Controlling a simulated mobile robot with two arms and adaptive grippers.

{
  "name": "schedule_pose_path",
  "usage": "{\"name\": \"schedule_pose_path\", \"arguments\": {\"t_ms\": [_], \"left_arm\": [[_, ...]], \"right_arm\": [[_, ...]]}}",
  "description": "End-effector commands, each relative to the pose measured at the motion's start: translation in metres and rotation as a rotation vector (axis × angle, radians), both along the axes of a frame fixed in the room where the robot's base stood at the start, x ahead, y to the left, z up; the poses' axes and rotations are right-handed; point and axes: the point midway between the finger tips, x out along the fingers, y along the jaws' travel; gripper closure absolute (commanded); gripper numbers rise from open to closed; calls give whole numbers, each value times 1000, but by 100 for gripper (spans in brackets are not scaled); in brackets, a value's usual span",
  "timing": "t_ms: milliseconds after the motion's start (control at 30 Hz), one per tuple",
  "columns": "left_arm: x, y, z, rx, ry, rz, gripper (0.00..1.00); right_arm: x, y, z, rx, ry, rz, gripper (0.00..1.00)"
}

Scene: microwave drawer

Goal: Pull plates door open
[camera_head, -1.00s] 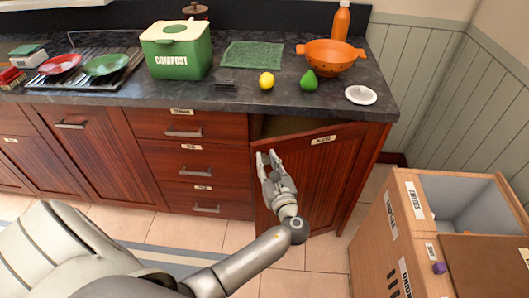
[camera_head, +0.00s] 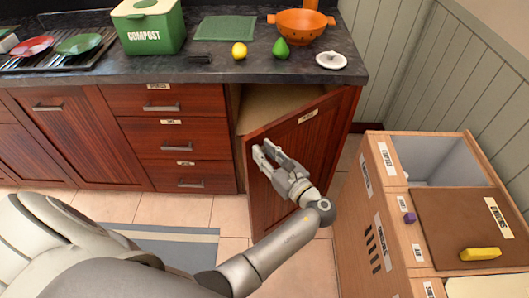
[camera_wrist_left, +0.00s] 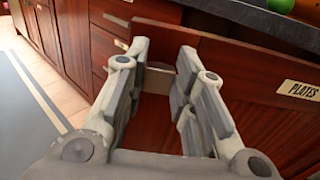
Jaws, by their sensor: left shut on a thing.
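The plates door (camera_head: 322,142) is a reddish wood cabinet door with a white label (camera_head: 308,116), which reads PLATES in the left wrist view (camera_wrist_left: 298,90). It stands partly open, hinged on its right side, with a pale cabinet interior (camera_head: 270,103) showing behind its top edge. My left gripper (camera_head: 262,153) is at the free left edge of the door. In the left wrist view its fingers (camera_wrist_left: 170,85) are on either side of the metal door handle (camera_wrist_left: 187,77), shut on it. The handle is mostly hidden in the head view. My right gripper is not in view.
A dark counter (camera_head: 215,70) above holds a compost bin (camera_head: 150,27), a lemon (camera_head: 239,50), a green pear-like fruit (camera_head: 281,48) and an orange colander (camera_head: 301,22). Drawers (camera_head: 173,137) are left of the opening. A wooden bin unit (camera_head: 375,200) stands close on the right.

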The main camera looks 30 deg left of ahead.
Motion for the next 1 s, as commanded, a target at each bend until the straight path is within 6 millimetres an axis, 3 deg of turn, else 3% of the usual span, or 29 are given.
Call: {"name": "schedule_pose_path", "arguments": {"t_ms": [33, 67, 200, 633, 1000], "left_arm": [[0, 0, 0, 0, 0, -1, 100], [0, 0, 0, 0, 0, -1, 72], [0, 0, 0, -1, 0, -1, 54], [0, 0, 7, -2, -1, -1, 54], [0, 0, 66, -4, -4, -1, 54]], "right_arm": [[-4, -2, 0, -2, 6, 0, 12], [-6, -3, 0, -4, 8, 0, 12], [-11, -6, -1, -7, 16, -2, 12], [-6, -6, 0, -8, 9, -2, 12], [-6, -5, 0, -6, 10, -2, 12]]}}
